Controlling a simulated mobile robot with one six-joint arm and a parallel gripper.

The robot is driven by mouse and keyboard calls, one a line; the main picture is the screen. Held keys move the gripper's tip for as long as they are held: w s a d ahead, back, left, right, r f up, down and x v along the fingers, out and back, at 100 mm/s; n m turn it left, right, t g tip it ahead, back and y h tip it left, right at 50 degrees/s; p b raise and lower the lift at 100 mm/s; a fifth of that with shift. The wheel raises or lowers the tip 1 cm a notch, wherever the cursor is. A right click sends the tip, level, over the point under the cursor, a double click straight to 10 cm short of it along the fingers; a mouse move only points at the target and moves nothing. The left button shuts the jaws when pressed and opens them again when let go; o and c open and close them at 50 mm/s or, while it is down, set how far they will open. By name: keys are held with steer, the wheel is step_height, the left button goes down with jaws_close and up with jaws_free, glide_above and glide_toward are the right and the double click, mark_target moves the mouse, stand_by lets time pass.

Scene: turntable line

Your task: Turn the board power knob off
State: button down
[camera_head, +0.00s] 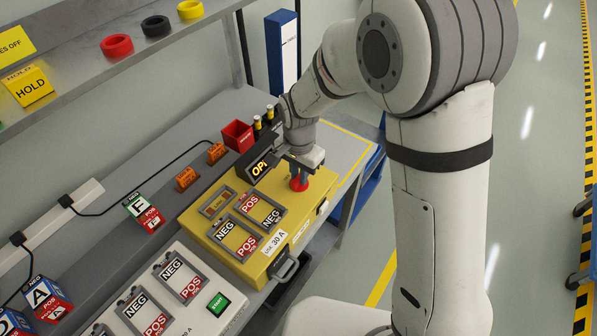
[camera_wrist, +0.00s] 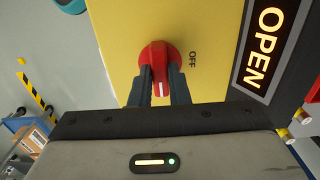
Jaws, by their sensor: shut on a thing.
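The red power knob (camera_head: 299,183) stands on the top right of the yellow board box (camera_head: 232,252). In the wrist view the knob (camera_wrist: 158,54) shows a white mark at its near edge, between my fingers. The label OFF (camera_wrist: 193,60) is printed just right of the knob, and the mark does not point at it. My gripper (camera_head: 300,168) reaches down from above. In the wrist view my gripper (camera_wrist: 160,82) is shut on the knob, one dark finger on each side. A display reading OPEN (camera_wrist: 263,45) sits beside the knob; part of it shows in the head view (camera_head: 259,168).
A grey board (camera_head: 190,262) with a green START button (camera_head: 218,304) stands in front of the yellow box. A red bin (camera_head: 238,134) and orange clips (camera_head: 187,178) lie behind. A shelf (camera_head: 75,75) with coloured rings hangs above.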

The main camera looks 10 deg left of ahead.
steer(key=shift+n, duration=0.4)
steer(key=n+b, duration=0.1)
steer(key=n, duration=0.1)
steer(key=shift+f+n+b, duration=0.1)
steer(key=shift+n+b, duration=0.2)
steer(key=shift+n, duration=0.1)
steer(key=n+b, duration=0.1)
steer(key=n, duration=0.4)
steer(key=shift+n+b, duration=0.3)
steer(key=shift+b, duration=0.05)
steer(key=n+b, duration=0.1)
steer(key=n, duration=0.7)
steer(key=shift+n+b, duration=0.3)
steer(key=shift+b, duration=0.1)
steer(key=shift+n, duration=0.3)
